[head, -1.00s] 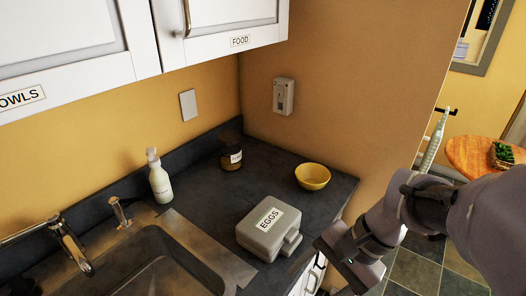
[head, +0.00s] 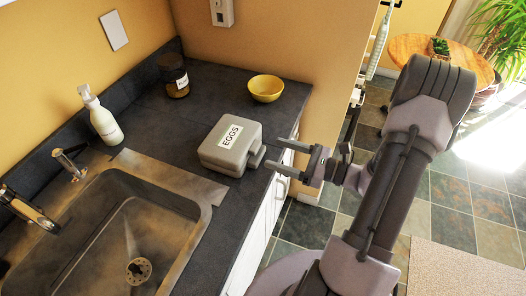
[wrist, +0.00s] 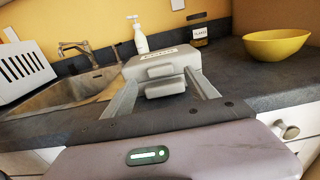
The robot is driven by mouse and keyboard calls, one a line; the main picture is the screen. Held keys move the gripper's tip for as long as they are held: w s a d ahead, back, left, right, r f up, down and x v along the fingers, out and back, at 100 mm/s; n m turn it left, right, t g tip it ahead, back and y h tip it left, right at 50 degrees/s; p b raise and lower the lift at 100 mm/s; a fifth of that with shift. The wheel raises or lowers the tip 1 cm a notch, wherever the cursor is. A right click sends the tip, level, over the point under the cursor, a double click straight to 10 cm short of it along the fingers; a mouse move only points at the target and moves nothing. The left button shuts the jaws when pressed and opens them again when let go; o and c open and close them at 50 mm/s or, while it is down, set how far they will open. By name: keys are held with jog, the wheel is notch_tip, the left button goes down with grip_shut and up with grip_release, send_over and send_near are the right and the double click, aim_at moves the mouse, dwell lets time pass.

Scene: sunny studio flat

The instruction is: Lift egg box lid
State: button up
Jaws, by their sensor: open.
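The grey egg box (head: 228,146), with a white EGGS label on its lid, sits shut on the dark counter to the right of the sink. A tab-like latch juts from its front, towards the counter edge. My gripper (head: 278,157) is open and empty, its two fingers pointing at that front side. In the wrist view the egg box (wrist: 158,66) and its front tab show straight ahead, between the lines of my fingers (wrist: 166,98). I cannot tell from these views whether the fingertips reach alongside the tab; no grip on it shows.
A yellow bowl (head: 266,88) and a dark labelled jar (head: 174,76) stand behind the box. A white pump bottle (head: 101,117) stands by the sink (head: 140,235). The counter's front edge and white cabinets lie below my gripper. A round wooden table (head: 440,56) is farther right.

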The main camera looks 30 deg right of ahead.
aim_at(259, 148)
jog(key=x, duration=0.5)
jog(key=shift+b, duration=0.3)
grip_shut()
